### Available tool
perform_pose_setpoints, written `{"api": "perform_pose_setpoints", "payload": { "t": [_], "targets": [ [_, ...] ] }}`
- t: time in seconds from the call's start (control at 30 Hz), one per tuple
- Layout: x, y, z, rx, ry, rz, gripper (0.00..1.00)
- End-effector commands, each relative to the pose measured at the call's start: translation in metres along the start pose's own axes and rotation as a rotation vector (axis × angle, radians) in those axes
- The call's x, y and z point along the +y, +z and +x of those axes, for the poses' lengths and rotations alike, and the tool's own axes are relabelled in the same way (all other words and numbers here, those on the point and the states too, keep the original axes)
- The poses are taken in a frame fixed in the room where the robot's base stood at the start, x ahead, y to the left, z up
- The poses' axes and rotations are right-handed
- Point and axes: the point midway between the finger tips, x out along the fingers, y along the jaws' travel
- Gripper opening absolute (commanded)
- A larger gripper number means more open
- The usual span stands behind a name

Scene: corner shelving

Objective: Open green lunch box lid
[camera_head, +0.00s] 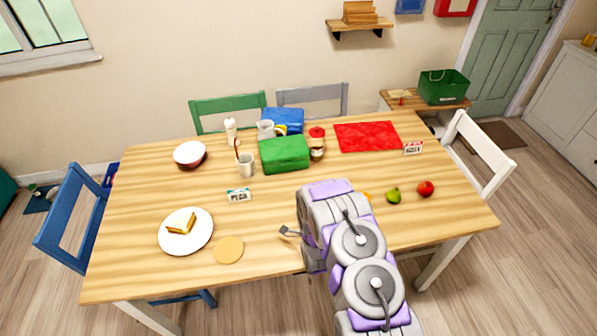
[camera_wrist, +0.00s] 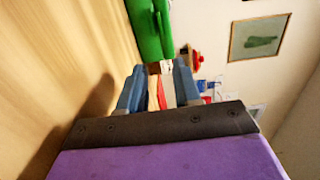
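The green lunch box (camera_head: 285,155) sits shut near the middle of the table, in front of a blue lunch box (camera_head: 284,119). In the wrist view, part of the green lunch box (camera_wrist: 145,28) shows at the top, beyond the fingertips. My gripper (camera_wrist: 159,88) is open, with its two blue-grey fingers apart and no object visibly held. It is apart from the green box. In the head view my arm covers the table's front middle and largely hides the gripper.
A red mat (camera_head: 367,136) lies at back right. A plate (camera_head: 172,238) with a sandwich is at front left. A pear (camera_head: 393,196) and apple (camera_head: 425,188) are at right.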

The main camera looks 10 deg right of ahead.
Motion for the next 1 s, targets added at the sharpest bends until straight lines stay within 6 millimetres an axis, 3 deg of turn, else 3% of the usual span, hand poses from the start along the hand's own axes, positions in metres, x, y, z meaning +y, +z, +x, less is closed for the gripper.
{"api": "perform_pose_setpoints", "payload": {
  "t": [0.27, 0.53, 1.0],
  "targets": [
    [0.001, -0.001, 0.026, -0.001, -0.009, 0.007, 0.33],
    [0.001, -0.011, 0.073, 0.0, -0.011, 0.017, 0.33],
    [0.002, -0.001, 0.143, -0.001, -0.005, 0.007, 0.33]
  ]
}}
